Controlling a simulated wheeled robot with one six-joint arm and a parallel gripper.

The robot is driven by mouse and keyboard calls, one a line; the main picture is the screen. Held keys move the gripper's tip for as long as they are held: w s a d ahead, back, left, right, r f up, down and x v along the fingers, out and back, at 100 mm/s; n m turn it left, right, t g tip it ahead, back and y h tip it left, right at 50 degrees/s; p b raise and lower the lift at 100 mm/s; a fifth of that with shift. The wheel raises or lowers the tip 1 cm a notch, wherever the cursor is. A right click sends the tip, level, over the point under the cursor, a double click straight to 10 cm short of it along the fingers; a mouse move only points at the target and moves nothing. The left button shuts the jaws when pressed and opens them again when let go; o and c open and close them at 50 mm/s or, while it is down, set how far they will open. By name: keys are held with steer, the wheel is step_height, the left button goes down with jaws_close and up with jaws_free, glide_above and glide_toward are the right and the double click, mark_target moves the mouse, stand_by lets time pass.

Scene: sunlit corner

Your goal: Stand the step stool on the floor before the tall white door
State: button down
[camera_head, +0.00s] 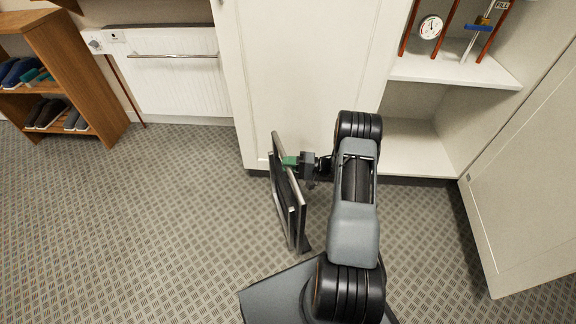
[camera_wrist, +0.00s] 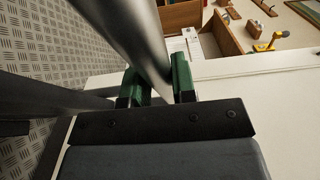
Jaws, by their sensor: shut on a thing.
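The step stool (camera_head: 298,212) is a grey metal frame with dark treads, looking folded and narrow in the head view. It is upright, slightly tilted, close in front of the tall white door (camera_head: 305,70). My gripper (camera_head: 290,161) is shut on its upper rail. In the wrist view, the green finger pads of my gripper (camera_wrist: 157,84) sit on either side of the stool's thick grey tube (camera_wrist: 128,32). The stool's lower end is near the floor (camera_head: 180,220); I cannot tell whether it touches.
An open cupboard with white shelves (camera_head: 455,72) is right of the door, its open door leaf (camera_head: 525,190) reaching over the floor. A wooden shoe rack (camera_head: 100,95) and a white radiator (camera_head: 175,75) stand at the left. The floor left of the stool is clear.

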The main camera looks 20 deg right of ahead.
steer(key=shift+w+d+f+b, duration=0.1)
steer(key=shift+w+f+b, duration=0.2)
steer(key=shift+f+b, duration=0.1)
step_height(320, 180, down, 2)
steer(key=shift+f+b, duration=0.2)
steer(key=shift+b, duration=1.05)
steer(key=c, duration=1.4)
jaws_free()
steer(key=shift+s+f, duration=0.1)
steer(key=shift+f, duration=0.15)
steer(key=o, duration=0.5)
steer(key=shift+c, duration=0.2)
steer(key=shift+r, duration=0.1)
